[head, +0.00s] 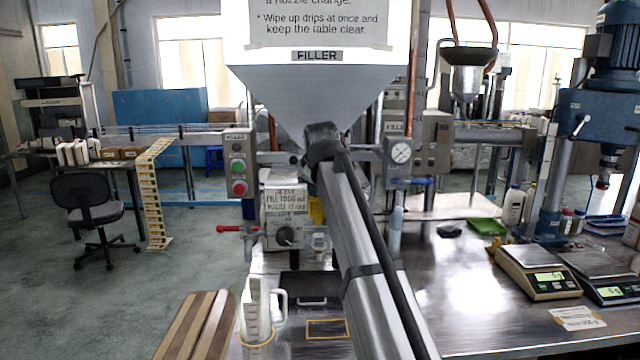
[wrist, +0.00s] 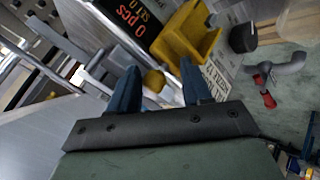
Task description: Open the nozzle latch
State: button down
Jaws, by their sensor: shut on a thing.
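The filler (head: 315,85) has a steel hopper, and a yellow part (head: 316,210) below it shows partly beside my arm. In the wrist view, my gripper (wrist: 158,74) has its two blue fingers on either side of a small yellow knob (wrist: 153,80), which appears to be the nozzle latch's handle. The gripper is shut on this knob. A larger yellow bracket (wrist: 190,35) sits just beyond the fingertips. In the head view my arm hides the gripper and the latch.
A red-handled valve (head: 232,228) is left of the filler body; it also shows in the wrist view (wrist: 268,98). A clear measuring jug (head: 257,312) stands on the front bench. Two scales (head: 535,272) are at right. A dark counter display (wrist: 130,22) is close to the fingers.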

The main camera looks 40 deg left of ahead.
jog(key=shift+s+a+f, duration=0.15)
jog(key=shift+a+f, duration=0.05)
jog(key=shift+a, duration=0.2)
jog(key=c, duration=0.9)
grip_release()
jog(key=shift+f, duration=0.1)
jog(key=v, duration=1.4)
jog(key=shift+w+d+r, duration=0.2)
jog(key=shift+w, duration=0.05)
